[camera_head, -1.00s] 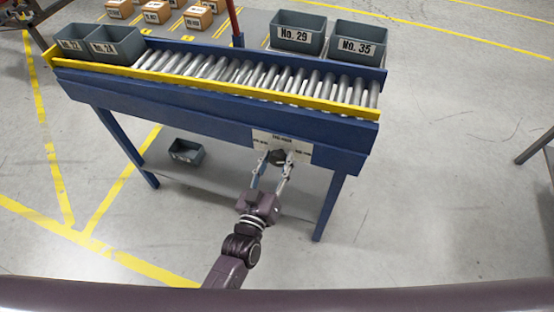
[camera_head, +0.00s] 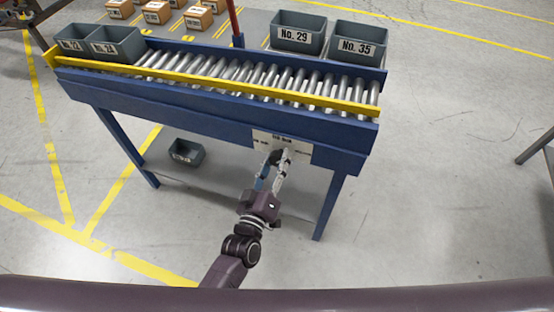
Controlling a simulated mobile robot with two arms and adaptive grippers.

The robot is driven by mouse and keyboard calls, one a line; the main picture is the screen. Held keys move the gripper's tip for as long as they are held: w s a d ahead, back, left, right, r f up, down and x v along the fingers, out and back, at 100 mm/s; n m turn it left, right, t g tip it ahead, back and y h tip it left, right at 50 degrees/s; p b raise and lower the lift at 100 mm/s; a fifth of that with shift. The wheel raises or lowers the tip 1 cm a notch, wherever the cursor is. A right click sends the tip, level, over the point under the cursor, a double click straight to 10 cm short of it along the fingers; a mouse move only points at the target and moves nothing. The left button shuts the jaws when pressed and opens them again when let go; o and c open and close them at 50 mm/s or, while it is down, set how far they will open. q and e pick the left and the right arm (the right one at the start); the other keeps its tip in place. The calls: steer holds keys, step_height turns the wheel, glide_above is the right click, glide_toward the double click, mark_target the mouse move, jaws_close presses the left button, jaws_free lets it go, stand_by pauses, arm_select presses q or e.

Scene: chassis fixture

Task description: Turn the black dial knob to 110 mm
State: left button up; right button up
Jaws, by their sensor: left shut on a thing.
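The black dial knob (camera_head: 275,157) sits in front of the white label plate (camera_head: 297,149) on the near side of the blue conveyor frame. The print on the plate is too small to read a dial value. My left gripper (camera_head: 275,162) reaches up from below, and its fingers are shut on the knob, one at each side. The fingers hide part of the knob. My right gripper does not show.
The blue roller conveyor (camera_head: 200,105) has a yellow rail. Grey bins No. 29 (camera_head: 297,36) and No. 35 (camera_head: 356,46) stand at its back right, others at its left end. A small bin (camera_head: 187,152) lies below. The floor in front is clear.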

arm_select(q)
steer(key=n, duration=0.3)
steer(key=shift+f+n, duration=0.1)
steer(key=shift+n, duration=0.3)
steer(key=shift+n+b, duration=0.6)
steer(key=shift+n, duration=1.2)
steer(key=o, duration=1.2)
steer(key=shift+c, duration=0.2)
steer(key=v, duration=1.2)
